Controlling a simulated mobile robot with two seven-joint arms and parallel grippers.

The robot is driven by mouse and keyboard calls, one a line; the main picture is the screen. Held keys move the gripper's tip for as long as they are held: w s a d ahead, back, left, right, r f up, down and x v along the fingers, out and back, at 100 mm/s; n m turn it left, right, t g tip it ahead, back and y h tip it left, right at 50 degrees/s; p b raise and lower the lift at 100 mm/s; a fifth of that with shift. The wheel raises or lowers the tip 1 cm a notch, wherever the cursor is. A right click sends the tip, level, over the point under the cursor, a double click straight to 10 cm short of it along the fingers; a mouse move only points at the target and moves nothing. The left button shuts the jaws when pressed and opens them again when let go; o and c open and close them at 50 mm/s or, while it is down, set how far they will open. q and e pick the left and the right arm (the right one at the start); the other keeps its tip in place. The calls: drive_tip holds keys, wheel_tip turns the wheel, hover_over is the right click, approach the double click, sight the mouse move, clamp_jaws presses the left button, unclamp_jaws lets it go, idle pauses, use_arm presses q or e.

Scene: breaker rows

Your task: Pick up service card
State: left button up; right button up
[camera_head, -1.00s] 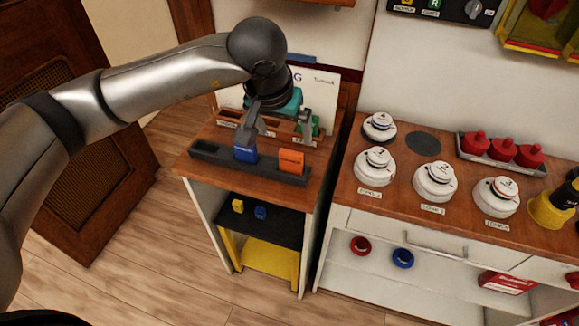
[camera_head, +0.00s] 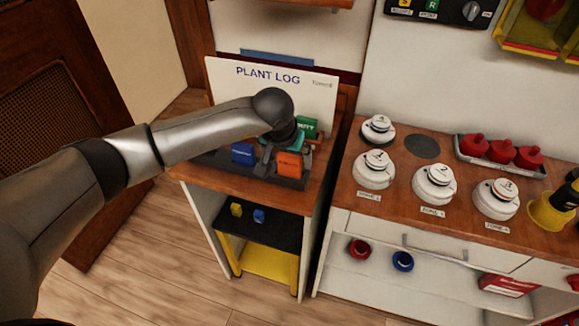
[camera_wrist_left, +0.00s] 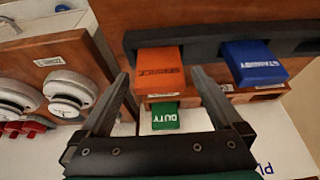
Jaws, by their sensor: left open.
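The orange service card (camera_head: 289,166) stands in a dark slotted rack (camera_head: 206,159) on the wooden stand. In the left wrist view the service card (camera_wrist_left: 160,70) shows its lettered face between the fingertips of my left gripper (camera_wrist_left: 160,77). My left gripper (camera_head: 270,157) is open, just over the rack in the head view, with one finger beside the card. Whether a finger touches the card, I cannot tell. My right gripper is not in view.
A blue standby card (camera_head: 243,154) is in the same rack, beside the service card. A green duty card (camera_head: 306,127) is behind. A white plant log board (camera_head: 300,90) stands at the back. White round units (camera_head: 374,170) stand on the counter to the right.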

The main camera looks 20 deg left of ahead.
use_arm(q)
drive_tip(key=shift+x, duration=0.75)
drive_tip(key=c, duration=1.3)
